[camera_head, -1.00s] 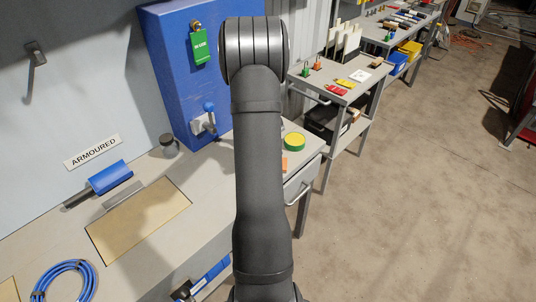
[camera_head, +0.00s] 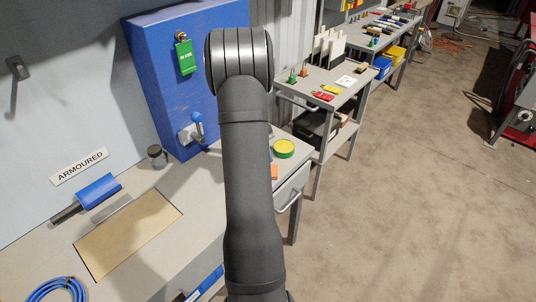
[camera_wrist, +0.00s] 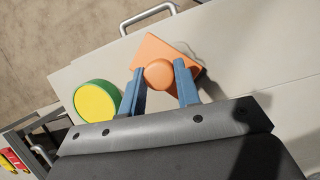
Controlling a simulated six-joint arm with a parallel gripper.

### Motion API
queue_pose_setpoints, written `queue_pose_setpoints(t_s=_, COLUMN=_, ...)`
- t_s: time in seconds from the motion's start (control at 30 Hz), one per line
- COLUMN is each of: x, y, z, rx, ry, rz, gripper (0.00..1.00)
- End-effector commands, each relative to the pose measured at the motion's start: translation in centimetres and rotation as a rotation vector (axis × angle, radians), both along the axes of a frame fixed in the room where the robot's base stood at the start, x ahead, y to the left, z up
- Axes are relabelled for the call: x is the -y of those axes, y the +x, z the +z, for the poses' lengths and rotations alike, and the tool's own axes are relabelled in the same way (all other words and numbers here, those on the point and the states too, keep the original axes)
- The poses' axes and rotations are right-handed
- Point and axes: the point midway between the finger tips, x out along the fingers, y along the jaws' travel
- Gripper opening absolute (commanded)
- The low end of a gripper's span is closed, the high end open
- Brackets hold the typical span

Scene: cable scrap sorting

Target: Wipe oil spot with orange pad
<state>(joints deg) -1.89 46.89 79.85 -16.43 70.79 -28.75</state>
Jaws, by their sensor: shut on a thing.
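The orange pad (camera_wrist: 168,52) with its round knob lies over the grey bench top in the wrist view. A small orange part of it (camera_head: 274,172) shows beside my arm in the head view. My gripper (camera_wrist: 160,75) has its two blue fingers on either side of the knob and is shut on it. I cannot tell whether the pad touches the bench. A darker patch (camera_wrist: 206,52) shows at the pad's right edge; I cannot tell if it is shadow or the oil spot. In the head view my arm hides the gripper.
A round green tin with a yellow top (camera_wrist: 97,101) stands close to the left of my gripper. A drawer handle (camera_wrist: 148,16) juts from the bench's edge. A blue cabinet (camera_head: 170,80) stands behind. Bench top right of the pad looks clear.

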Motion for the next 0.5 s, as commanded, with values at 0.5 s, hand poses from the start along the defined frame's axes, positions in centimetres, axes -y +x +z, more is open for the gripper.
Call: queue_pose_setpoints(t_s=0.5, x=-3.4, y=-3.4, z=0.0, rx=-0.001, ry=0.001, rz=0.001, gripper=0.05)
